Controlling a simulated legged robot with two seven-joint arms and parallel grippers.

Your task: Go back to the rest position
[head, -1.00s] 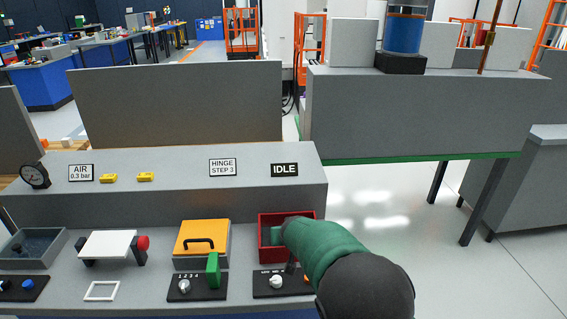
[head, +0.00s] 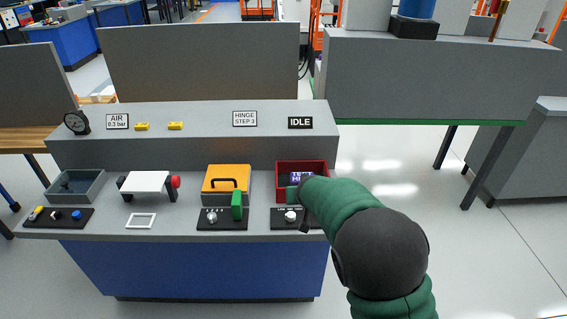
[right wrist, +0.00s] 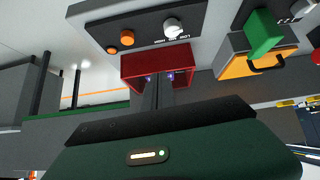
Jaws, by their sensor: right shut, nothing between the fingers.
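My right arm comes in from the lower right in the head view, with a green sleeve and dark elbow. Its end is at the red open bin (head: 327,166) on the bench's right side and covers part of it. In the right wrist view my right gripper (right wrist: 158,92) has its dark fingers together and empty, pointing towards the red bin (right wrist: 128,66). Whether the fingers touch the bin is unclear. My left gripper is not in view.
The grey bench (head: 180,222) carries an orange box (head: 226,172) with a black handle, a green lever (head: 237,206), a grey tray (head: 91,180), a white-topped stand (head: 147,181) and knob panels. A display reads IDLE (head: 300,122). Floor right of the bench is clear.

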